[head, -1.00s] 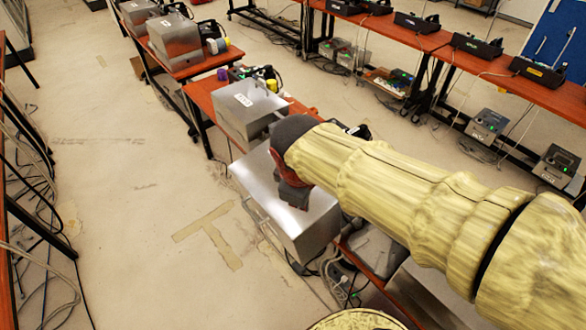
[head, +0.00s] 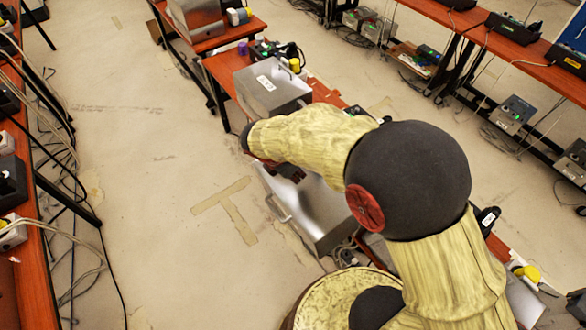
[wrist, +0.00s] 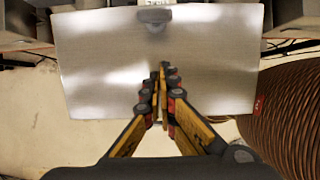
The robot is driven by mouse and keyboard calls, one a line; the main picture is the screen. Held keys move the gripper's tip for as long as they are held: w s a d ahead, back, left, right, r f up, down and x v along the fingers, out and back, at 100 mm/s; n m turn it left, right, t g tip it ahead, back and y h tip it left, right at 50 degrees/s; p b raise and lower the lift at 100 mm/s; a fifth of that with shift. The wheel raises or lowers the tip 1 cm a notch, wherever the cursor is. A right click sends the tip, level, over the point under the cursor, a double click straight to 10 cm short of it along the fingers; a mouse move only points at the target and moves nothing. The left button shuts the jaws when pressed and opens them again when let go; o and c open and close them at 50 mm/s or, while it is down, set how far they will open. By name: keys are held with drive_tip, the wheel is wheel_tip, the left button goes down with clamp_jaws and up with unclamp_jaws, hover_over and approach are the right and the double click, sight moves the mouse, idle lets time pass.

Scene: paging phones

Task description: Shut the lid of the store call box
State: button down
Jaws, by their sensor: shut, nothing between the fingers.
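A brushed-metal call box (head: 325,210) stands below my gripper, at the middle of the head view, partly hidden by my arm. In the wrist view its broad metal panel (wrist: 100,65) fills the upper middle, with a dark rounded tab (wrist: 155,20) and a cut-off label at its far edge. I cannot tell from these frames how far its lid is open. My gripper (head: 290,174) is over the box's far part in the head view. In the wrist view my gripper (wrist: 160,70) has its fingers together and empty, over the panel; contact is unclear.
Another metal box with a white label (head: 275,85) stands just beyond on the orange table (head: 222,72). A ribbed brown coil or hose (wrist: 290,125) lies at the right of the wrist view. Pale floor (head: 150,130) is clear to the left; cables run along the left table.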

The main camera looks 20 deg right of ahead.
sight(310, 179)
drive_tip(key=x, duration=0.3)
drive_tip(key=shift+d+r, duration=0.15)
drive_tip(key=shift+d, duration=0.1)
drive_tip(key=shift+w+d+r+p, duration=0.15)
drive_tip(key=shift+w+d, duration=0.05)
drive_tip(key=shift+d, duration=0.35)
drive_tip(key=shift+w+d+r+p, duration=0.15)
drive_tip(key=shift+w+d, duration=0.05)
drive_tip(key=shift+d, duration=0.35)
drive_tip(key=shift+w+d, duration=0.15)
drive_tip(key=shift+d, duration=0.3)
drive_tip(key=shift+d+r, duration=0.1)
drive_tip(key=shift+r, duration=0.05)
